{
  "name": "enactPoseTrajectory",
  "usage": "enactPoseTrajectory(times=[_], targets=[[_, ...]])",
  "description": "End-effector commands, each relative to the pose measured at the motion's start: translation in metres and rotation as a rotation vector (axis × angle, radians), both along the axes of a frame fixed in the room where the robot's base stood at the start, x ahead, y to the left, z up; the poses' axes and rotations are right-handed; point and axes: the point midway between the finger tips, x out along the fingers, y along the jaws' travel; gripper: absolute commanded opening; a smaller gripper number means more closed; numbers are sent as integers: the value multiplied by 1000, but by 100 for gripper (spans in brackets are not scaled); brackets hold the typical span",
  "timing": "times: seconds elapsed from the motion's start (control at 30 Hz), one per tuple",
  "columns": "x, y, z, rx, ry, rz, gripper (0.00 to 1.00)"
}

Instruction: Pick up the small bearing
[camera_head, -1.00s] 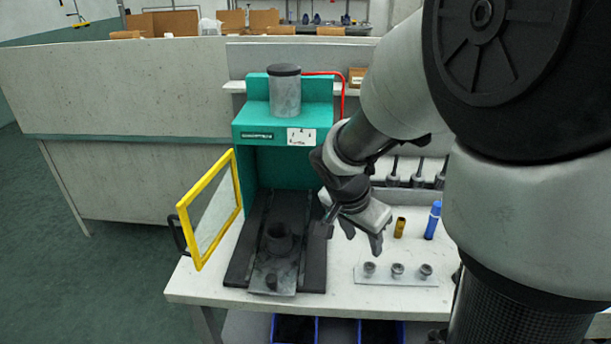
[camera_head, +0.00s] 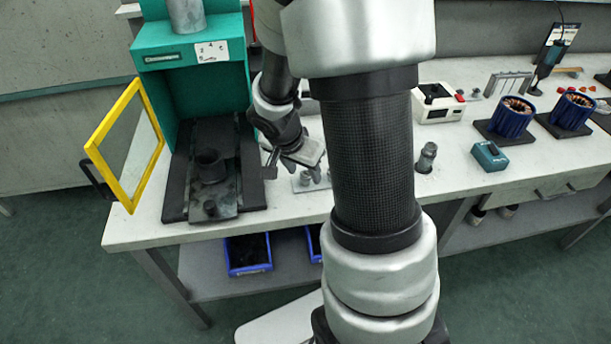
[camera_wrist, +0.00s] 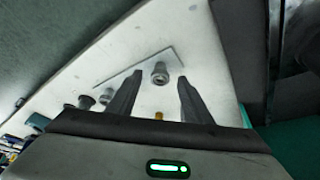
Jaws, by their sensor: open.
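My gripper (camera_wrist: 159,82) is open and empty. In the wrist view, a small grey metal ring-shaped part (camera_wrist: 160,73) lies between its fingertips on a thin pale plate (camera_wrist: 122,73). More small grey parts (camera_wrist: 105,97) are to the left. I cannot tell which of these is the small bearing. In the head view, my gripper (camera_head: 297,168) is just above the plate (camera_head: 297,188), where two small grey parts (camera_head: 316,173) show. My own arm hides the rest of the plate.
A green press (camera_head: 205,80) with an open yellow-framed door (camera_head: 100,150) stands left of my gripper. Right of my arm are a grey fitting (camera_head: 427,158), a green box (camera_head: 489,156) and a white device (camera_head: 437,103). Blue bins (camera_head: 248,254) sit below the bench (camera_head: 140,232).

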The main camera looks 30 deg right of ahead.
Motion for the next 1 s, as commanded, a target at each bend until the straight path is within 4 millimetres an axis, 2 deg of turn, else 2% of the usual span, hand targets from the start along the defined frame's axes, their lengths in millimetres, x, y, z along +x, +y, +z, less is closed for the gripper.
enactPoseTrajectory(times=[0.1,0.3,0.57,0.67,1.0], targets=[[0,0,1,0,0,0,44],[0,0,1,0,0,0,11],[0,0,1,0,0,1,11],[1,0,8,-1,-3,1,11],[1,0,73,-1,-6,0,11]])
